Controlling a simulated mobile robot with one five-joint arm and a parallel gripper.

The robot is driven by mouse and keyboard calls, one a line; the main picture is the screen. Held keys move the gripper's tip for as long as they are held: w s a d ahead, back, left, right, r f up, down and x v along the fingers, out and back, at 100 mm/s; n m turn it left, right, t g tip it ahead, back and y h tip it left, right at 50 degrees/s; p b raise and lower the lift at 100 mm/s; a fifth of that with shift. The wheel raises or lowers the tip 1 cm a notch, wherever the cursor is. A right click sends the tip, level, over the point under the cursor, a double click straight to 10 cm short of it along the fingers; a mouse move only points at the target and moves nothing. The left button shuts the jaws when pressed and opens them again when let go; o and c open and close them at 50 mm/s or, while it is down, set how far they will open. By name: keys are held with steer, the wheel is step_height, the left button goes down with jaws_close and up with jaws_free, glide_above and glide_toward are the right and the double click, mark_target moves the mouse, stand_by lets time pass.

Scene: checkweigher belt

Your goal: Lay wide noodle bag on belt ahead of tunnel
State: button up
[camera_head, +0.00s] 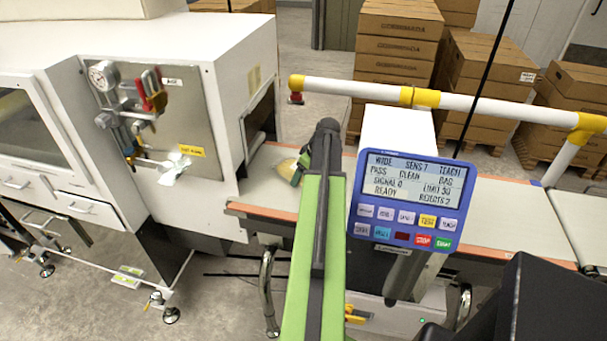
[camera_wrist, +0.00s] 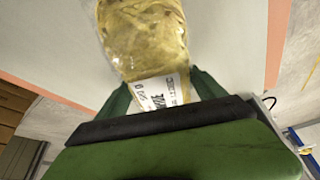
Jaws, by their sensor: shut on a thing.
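The noodle bag is a clear bag of yellowish noodles with a white printed label at its near end. It shows in the wrist view (camera_wrist: 145,38) and partly in the head view (camera_head: 287,168), where my arm hides much of it. My gripper (camera_wrist: 162,92) is shut on the label end, with a green finger on each side. The bag is over the pale belt (camera_head: 262,185); I cannot tell whether it touches. A white housing (camera_head: 395,122), apparently the tunnel, stands over the belt to the right, partly behind the display.
A blue display panel (camera_head: 405,195) reads READY and stands close right of my arm. A large white machine (camera_head: 215,70) with a dark opening is at the belt's left end. A white and yellow rail (camera_head: 465,104) runs behind. Stacked cartons (camera_head: 397,50) stand further back.

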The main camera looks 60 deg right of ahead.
steer(key=shift+f, duration=0.2)
steer(key=o, duration=2)
steer(key=p+v, duration=0.6)
steer(key=v, duration=0.1)
steer(key=shift+r+p, duration=0.25)
steer(key=shift+p, duration=0.05)
steer(key=shift+s+r, duration=0.1)
